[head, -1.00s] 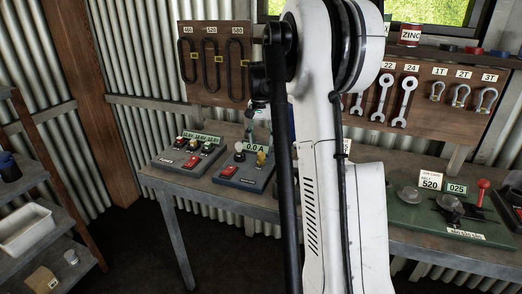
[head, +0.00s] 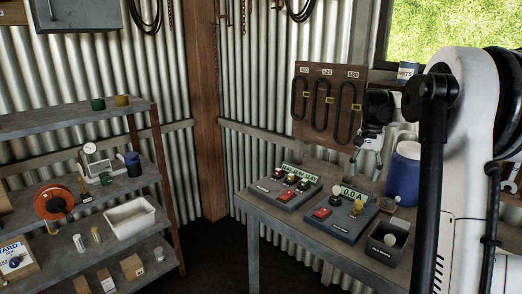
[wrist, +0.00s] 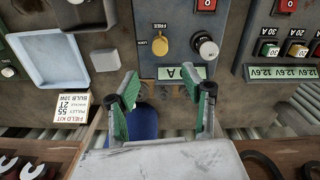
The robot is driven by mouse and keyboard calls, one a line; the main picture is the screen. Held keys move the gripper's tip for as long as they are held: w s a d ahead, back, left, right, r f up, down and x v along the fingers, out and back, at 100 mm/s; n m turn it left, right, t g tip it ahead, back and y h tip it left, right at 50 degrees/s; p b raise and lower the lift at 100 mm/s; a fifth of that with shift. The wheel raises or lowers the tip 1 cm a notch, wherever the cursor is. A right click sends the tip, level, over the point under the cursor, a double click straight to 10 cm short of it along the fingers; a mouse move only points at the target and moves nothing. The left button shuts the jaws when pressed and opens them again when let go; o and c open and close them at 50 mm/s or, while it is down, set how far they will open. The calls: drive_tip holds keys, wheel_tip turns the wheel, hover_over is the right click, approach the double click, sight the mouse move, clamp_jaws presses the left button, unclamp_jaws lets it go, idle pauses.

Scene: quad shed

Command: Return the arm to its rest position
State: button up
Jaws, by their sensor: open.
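My white arm (head: 465,200) fills the right side of the head view. My gripper (head: 367,158) shows small beyond it, above the back of the workbench (head: 262,214). In the wrist view my gripper (wrist: 168,94) has its two green-padded fingers spread apart with nothing between them. The fingers point at the grey panel with the 0.0 A display (head: 340,212), which also shows in the wrist view (wrist: 180,45) with its yellow lever and black knob. The gripper looks apart from the panel. Part of the arm is out of frame.
A blue container (head: 402,176) stands close to the right of my gripper. A dark bin (head: 386,243) is in front of it. A three-button panel (head: 285,188) is to the left. A belt board (head: 325,105) hangs behind. Shelves (head: 80,118) stand at the left.

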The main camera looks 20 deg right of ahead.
drive_tip(key=shift+a, duration=0.1)
drive_tip(key=s+a+r+n+t+h, duration=0.1)
drive_tip(key=s+a+r+n+t, duration=0.2)
drive_tip(key=a, duration=0.8)
drive_tip(key=s+a+r+n, duration=0.25)
drive_tip(key=s+a, duration=0.35)
drive_tip(key=a, duration=0.5)
drive_tip(key=s+a+f+n+t, duration=0.2)
drive_tip(key=s+a+f, duration=0.2)
drive_tip(key=s+a, duration=0.4)
drive_tip(key=s+a+f+n+t+y, duration=0.1)
drive_tip(key=s+a+f+n+t, duration=0.1)
drive_tip(key=s+a, duration=0.6)
wheel_tip(320, 180, down, 2)
drive_tip(key=shift+s+a+n, duration=0.3)
drive_tip(key=shift+s+n, duration=0.35)
drive_tip(key=shift+s, duration=0.15)
